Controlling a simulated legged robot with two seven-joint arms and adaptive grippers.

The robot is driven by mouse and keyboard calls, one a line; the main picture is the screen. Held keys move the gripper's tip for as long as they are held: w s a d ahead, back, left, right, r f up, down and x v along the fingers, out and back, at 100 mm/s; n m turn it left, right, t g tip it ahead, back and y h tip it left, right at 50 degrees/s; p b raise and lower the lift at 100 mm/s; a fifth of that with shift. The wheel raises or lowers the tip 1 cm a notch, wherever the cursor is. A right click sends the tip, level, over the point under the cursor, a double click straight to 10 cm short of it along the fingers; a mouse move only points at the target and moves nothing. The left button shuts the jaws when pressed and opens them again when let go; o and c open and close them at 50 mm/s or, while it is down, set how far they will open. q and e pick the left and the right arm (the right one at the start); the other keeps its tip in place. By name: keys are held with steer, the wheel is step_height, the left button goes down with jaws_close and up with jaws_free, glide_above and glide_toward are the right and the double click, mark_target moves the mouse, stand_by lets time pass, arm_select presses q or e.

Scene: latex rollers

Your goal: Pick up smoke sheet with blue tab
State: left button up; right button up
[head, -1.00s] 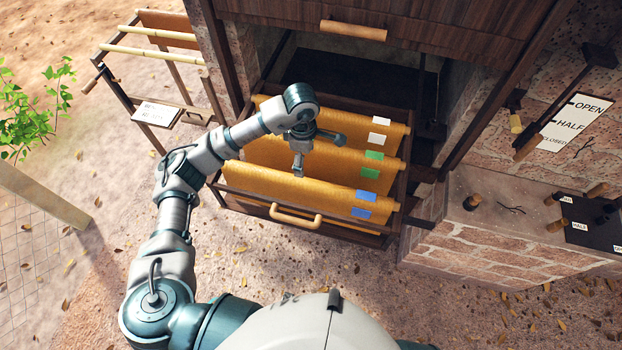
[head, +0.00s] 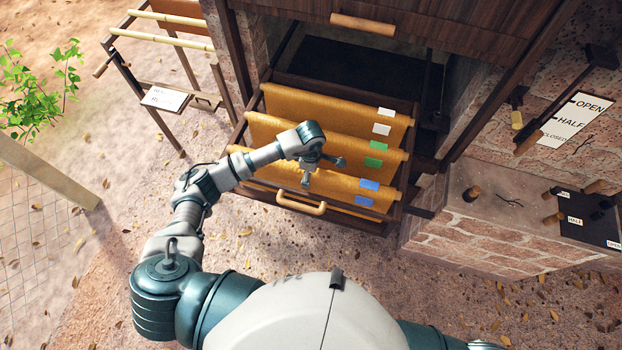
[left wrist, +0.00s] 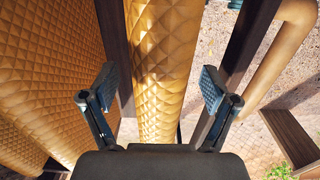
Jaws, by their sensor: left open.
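The amber sheet with blue tabs (head: 340,187) hangs at the front of the open drawer. Its two blue tabs (head: 369,184) are at its right end. My left gripper (head: 323,172) is open above this front sheet, pointing down. In the left wrist view, the open fingers (left wrist: 157,87) stand on either side of a quilted amber sheet (left wrist: 160,60), with gaps on both sides. No tab shows in that view. My right gripper is not in view.
A sheet with green tabs (head: 376,154) hangs in the middle and one with white tabs (head: 383,121) at the back. The drawer's front handle (head: 301,203) is close by. A rack (head: 162,40) stands at the left, and a brick wall (head: 490,245) at the right.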

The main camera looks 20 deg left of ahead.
arm_select(q)
steer(key=shift+a+f, duration=0.2)
steer(key=shift+f, duration=0.9)
steer(key=shift+d, duration=0.3)
jaws_close()
steer(key=shift+w+r, duration=0.1)
steer(key=shift+a+r, duration=0.1)
steer(key=shift+r, duration=0.05)
